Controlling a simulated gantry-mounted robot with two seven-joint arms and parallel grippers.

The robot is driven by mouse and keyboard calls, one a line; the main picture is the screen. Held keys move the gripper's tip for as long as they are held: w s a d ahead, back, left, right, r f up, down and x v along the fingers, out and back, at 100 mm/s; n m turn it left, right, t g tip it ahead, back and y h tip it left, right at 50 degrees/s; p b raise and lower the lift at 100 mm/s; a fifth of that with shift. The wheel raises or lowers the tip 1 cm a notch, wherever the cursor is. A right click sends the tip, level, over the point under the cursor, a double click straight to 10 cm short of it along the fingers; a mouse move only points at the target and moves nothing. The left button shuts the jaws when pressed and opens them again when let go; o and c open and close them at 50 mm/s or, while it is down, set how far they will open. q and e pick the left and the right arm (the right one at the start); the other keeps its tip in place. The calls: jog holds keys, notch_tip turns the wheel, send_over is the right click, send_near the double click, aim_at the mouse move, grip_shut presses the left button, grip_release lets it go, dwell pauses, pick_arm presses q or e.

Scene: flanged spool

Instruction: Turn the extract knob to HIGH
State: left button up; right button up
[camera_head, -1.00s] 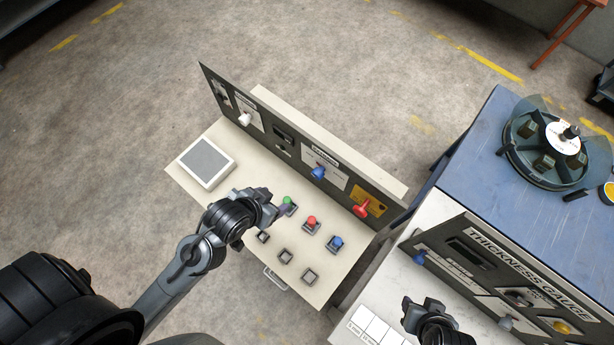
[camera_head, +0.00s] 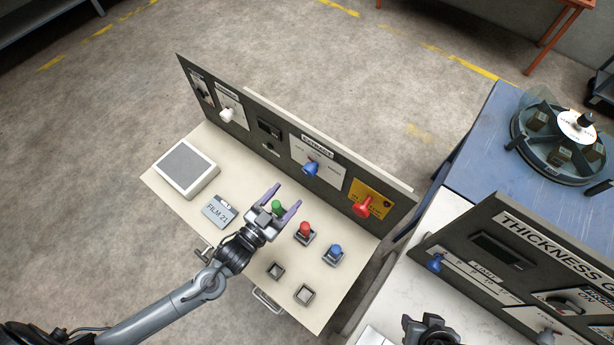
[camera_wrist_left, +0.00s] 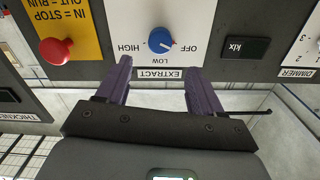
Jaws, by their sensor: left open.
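The blue extract knob (camera_head: 311,168) sits on a white plate labelled EXTRACT on the upright panel. In the left wrist view the knob (camera_wrist_left: 160,40) has HIGH to its left, LOW below and OFF to its right. Its pale pointer mark is on the right side, toward OFF. My left gripper (camera_head: 281,198) is open and empty, its two purple fingers pointing at the panel above the green button. In the left wrist view the fingers (camera_wrist_left: 159,68) straddle the knob's line, apart from it. My right gripper (camera_head: 430,330) shows only partly at the bottom edge.
A red knob (camera_head: 362,207) on a yellow plate is right of the extract knob. A white knob (camera_head: 227,114) is to the left. The thickness gauge panel (camera_head: 520,265) stands at right.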

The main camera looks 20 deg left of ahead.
aim_at(307, 173)
pick_arm(q)
jog(key=p+x, duration=0.1)
jog(key=x, duration=0.9)
jog(key=shift+w+d, duration=0.1)
jog(key=shift+w, duration=0.1)
jog(key=c, duration=1)
